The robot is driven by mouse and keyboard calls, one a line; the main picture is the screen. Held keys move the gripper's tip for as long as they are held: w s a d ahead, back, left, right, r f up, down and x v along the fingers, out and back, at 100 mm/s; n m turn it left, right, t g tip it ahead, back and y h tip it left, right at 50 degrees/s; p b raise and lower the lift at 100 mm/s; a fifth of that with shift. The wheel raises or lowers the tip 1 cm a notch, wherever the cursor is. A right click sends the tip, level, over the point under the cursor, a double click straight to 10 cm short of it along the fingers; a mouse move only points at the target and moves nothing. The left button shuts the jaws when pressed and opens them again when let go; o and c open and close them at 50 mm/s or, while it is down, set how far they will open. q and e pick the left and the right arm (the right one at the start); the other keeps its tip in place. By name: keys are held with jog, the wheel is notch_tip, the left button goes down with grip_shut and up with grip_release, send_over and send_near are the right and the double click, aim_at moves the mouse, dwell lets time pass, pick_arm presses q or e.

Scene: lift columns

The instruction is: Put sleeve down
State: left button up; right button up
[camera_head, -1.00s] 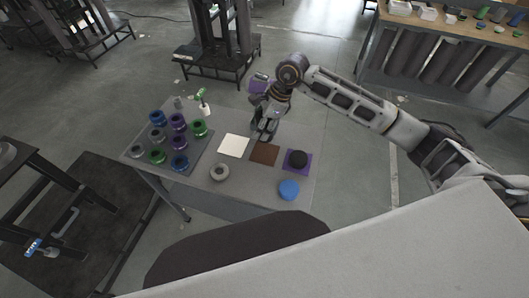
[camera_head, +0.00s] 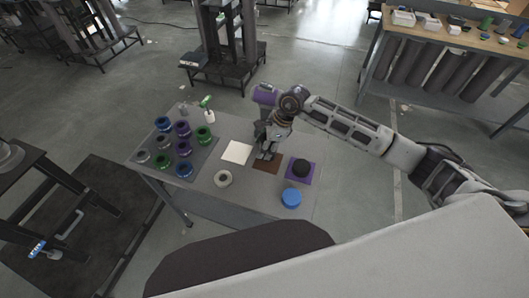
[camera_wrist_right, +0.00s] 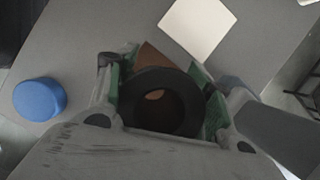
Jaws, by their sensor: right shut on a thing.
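A dark, thick ring-shaped sleeve (camera_wrist_right: 133,92) sits between the green-padded fingers of my right gripper in the wrist view, its hole facing the camera. My right gripper (camera_head: 267,152) is shut on it, over the brown square mat (camera_head: 266,167) in the head view. The brown mat (camera_wrist_right: 152,56) also shows behind the sleeve and through its hole in the wrist view. The sleeve is mostly hidden by the fingers in the head view, and I cannot tell whether it touches the mat. My left gripper is not in view.
A white square mat (camera_head: 237,152) lies left of the brown one. A purple mat (camera_head: 291,178) with a black round piece (camera_head: 301,168) lies right. Several coloured sleeves fill a grey tray (camera_head: 203,163) at left.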

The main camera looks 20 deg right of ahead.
jog(key=shift+f+p, duration=0.3)
jog(key=shift+f, duration=1.55)
jog(key=o, duration=1.1)
jog(key=shift+f, duration=0.1)
jog(key=shift+o, duration=0.2)
